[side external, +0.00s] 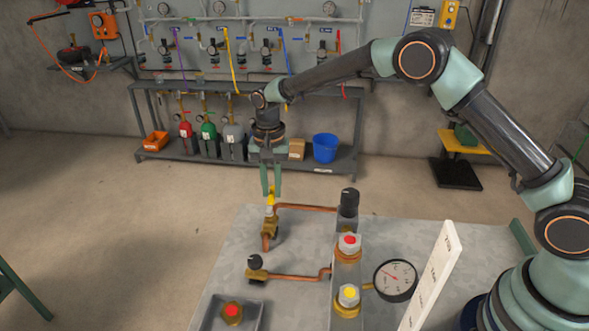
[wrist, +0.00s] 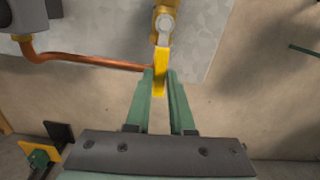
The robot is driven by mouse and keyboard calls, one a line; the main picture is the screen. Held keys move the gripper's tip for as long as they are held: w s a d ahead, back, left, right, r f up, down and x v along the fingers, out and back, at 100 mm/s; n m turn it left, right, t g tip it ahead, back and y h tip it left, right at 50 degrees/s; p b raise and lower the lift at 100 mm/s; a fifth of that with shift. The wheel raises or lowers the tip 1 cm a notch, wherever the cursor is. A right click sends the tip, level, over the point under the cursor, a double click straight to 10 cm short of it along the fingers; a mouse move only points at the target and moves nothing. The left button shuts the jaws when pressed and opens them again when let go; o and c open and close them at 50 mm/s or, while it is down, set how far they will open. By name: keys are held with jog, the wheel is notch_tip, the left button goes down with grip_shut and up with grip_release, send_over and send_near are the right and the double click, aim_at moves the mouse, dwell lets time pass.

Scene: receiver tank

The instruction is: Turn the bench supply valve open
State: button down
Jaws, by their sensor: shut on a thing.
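The supply valve is a brass body (side external: 269,229) at the far left corner of the grey bench, with a yellow lever (side external: 270,198) on top. In the wrist view the yellow lever (wrist: 161,72) points from the valve's round hub (wrist: 163,22) towards my gripper, roughly at right angles to the copper pipe (wrist: 90,61) beside it. My gripper (side external: 270,190) points down from above, its green fingers shut on the lever. In the wrist view my gripper (wrist: 160,80) has one finger on each side of the lever's end.
On the bench (side external: 225,275) are a second valve with a black knob (side external: 255,262), a manifold with red and yellow caps (side external: 348,270), a dial gauge (side external: 396,280), a white upright plate (side external: 432,280) and a tray with a red-topped fitting (side external: 232,312). A shelf with cylinders (side external: 208,135) stands behind.

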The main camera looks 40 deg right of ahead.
jog(key=shift+d+r+m, duration=0.15)
jog(key=shift+d+m, duration=0.1)
jog(key=shift+m, duration=0.25)
jog(key=shift+s, duration=0.1)
jog(key=c, duration=0.8)
grip_release()
notch_tip(320, 180, up, 12)
jog(key=shift+s+f, duration=0.1)
